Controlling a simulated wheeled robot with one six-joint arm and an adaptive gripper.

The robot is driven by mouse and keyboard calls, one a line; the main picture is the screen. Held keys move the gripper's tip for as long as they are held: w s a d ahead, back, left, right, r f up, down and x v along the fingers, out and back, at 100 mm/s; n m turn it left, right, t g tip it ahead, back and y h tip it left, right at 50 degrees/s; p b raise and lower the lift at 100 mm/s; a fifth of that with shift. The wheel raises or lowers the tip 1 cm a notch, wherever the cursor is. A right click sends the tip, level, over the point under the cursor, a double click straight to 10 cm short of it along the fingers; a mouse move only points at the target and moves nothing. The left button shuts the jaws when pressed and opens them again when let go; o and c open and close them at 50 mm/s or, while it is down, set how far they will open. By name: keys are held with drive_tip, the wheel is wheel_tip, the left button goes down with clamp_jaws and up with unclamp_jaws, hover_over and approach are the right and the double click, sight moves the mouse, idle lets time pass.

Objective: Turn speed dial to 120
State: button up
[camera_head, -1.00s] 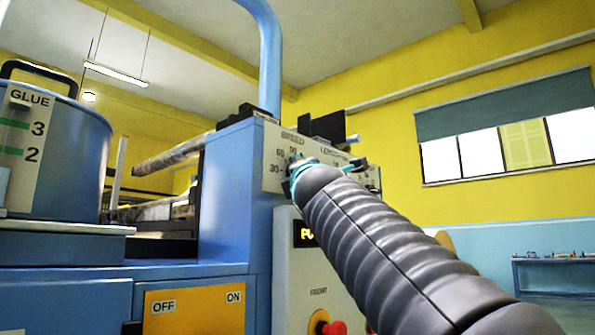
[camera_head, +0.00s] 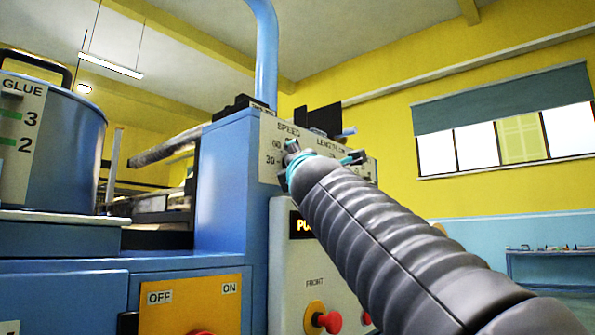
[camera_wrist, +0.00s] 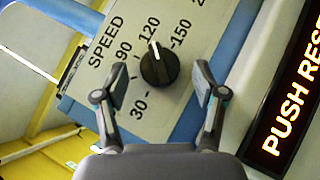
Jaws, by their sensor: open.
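The speed dial (camera_wrist: 158,66) is a black round knob with a white pointer line, on a pale panel (camera_wrist: 200,62) marked SPEED. In the wrist view its pointer points up the picture, at about the 120 mark. My gripper (camera_wrist: 160,82) is open, with one finger on each side of the dial and a visible gap to each. I cannot tell how far the fingertips are from the panel. In the head view my gripper (camera_head: 322,160) is at the panel (camera_head: 268,150) and hides the dial.
A lit PUSH RES... display (camera_wrist: 292,100) lies right of the panel in the wrist view. Below the panel in the head view is a red button (camera_head: 328,322). A yellow OFF/ON plate (camera_head: 190,307) and a blue glue pot (camera_head: 70,150) are to the left.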

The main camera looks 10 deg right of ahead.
drive_tip(key=d+v, duration=0.1)
drive_tip(key=v, duration=0.9)
drive_tip(key=shift+s+a, duration=0.4)
drive_tip(key=shift+a, duration=0.15)
